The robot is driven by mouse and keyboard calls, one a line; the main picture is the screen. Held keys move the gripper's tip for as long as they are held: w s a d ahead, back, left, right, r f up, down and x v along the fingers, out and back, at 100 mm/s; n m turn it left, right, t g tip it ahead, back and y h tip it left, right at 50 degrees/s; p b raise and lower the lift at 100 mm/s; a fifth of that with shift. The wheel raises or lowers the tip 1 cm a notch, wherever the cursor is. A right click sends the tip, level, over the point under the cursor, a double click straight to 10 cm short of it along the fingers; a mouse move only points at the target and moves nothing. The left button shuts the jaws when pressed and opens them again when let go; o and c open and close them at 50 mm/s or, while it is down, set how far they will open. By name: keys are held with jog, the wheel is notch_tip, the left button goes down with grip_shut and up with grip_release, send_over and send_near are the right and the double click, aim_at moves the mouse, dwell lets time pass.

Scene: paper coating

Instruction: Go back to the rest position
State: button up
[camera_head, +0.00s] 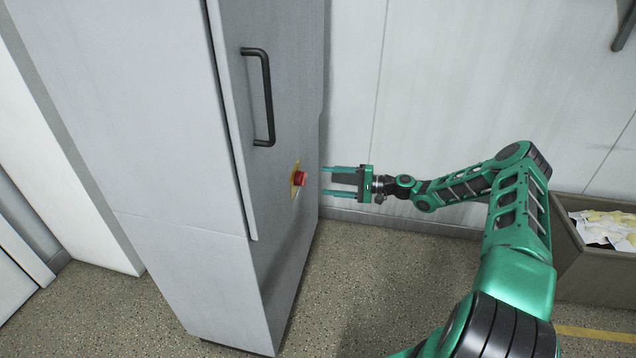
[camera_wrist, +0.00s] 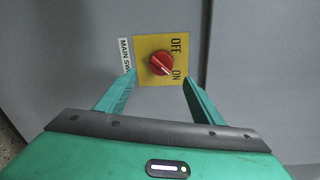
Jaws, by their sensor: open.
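My gripper (camera_head: 340,181) is open and empty at the end of my green arm. Its two fingers point left at the grey cabinet (camera_head: 210,260), toward a red rotary switch (camera_head: 300,179) on a yellow plate. In the wrist view my gripper (camera_wrist: 158,92) has its fingers spread to either side of the red switch (camera_wrist: 161,63). The yellow plate (camera_wrist: 150,43) reads OFF and ON, with a label beside it starting MAIN SW. The white mark on the knob points toward ON. In the head view a small gap shows between the fingertips and the switch.
The cabinet has a black door handle (camera_head: 264,98) above the switch. A pale panelled wall (camera_head: 450,90) stands behind my arm. A bin (camera_head: 590,278) holding papers (camera_head: 608,228) is at the right. The speckled floor (camera_head: 370,270) between cabinet and arm is clear.

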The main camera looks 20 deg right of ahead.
jog(key=shift+v, duration=0.9)
jog(key=s+a+r+n+g+h, duration=0.25)
jog(key=s+n+g+h, duration=0.35)
jog(key=s, duration=0.5)
jog(key=s+d+r+m+g+h, duration=0.15)
jog(key=s+d+r+h, duration=0.3)
jog(key=s+r, duration=0.6)
jog(key=s+d+r+m+g+h, duration=0.1)
jog(key=s+d+r+g+h, duration=0.15)
jog(key=s+d+r, duration=0.7)
jog(key=s+a+r, duration=0.1)
jog(key=s+a, duration=0.1)
jog(key=s, duration=0.8)
jog(key=s+a+r+m+t+h, duration=0.1)
jog(key=s+a, duration=0.1)
jog(key=s, duration=0.9)
jog(key=shift+s+a+h, duration=0.25)
jog(key=shift+s+h, duration=0.05)
